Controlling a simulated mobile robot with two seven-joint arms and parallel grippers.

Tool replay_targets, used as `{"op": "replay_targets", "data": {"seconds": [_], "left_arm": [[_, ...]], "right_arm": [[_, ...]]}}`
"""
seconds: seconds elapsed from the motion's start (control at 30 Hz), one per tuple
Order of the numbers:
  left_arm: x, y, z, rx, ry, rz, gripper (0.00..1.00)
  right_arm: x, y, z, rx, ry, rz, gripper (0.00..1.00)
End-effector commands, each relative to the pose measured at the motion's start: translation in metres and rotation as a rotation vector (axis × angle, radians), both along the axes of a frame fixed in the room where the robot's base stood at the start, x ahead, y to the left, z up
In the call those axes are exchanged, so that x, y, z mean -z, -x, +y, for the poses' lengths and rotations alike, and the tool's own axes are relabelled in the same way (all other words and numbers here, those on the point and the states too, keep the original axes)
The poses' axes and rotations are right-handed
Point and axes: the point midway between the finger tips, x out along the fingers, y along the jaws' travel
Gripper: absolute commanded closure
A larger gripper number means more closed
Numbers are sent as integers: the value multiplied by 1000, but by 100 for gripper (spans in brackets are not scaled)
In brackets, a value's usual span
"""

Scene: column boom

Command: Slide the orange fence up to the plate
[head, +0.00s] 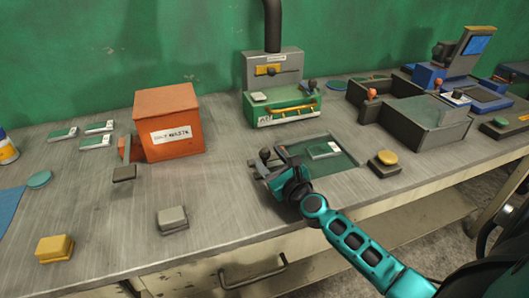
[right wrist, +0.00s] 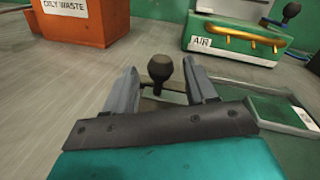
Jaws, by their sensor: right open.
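My right gripper (head: 260,169) is low over the bench at the left edge of a dark green fixture bed (head: 344,163). Its jaws are open, with a dark round knob (head: 265,153) between or just beyond them; the knob also stands between the fingers in the right wrist view (right wrist: 160,69), with a gap on each side. A small green-and-white plate (head: 323,150) lies on the bed, right of the gripper. I cannot make out an orange fence at the bed; the gripper may hide it. My left gripper is not in view.
An orange oily waste box (head: 168,122) stands left of the gripper. A green air fixture (head: 283,105) is behind the bed. A yellow button box (head: 383,163) is to its right, a grey one (head: 172,219) to the left.

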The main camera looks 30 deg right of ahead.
Motion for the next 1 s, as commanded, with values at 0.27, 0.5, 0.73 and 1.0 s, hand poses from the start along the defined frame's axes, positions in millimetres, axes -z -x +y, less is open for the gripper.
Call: {"op": "replay_targets", "data": {"seconds": [0.27,0.5,0.73,1.0], "left_arm": [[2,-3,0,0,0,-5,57],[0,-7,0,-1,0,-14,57],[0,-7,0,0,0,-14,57],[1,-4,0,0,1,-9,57]], "right_arm": [[0,-30,-2,-1,1,0,44],[0,-34,-3,-1,1,0,44],[0,-34,-3,-1,1,0,53],[0,-34,-3,0,1,0,79]]}}
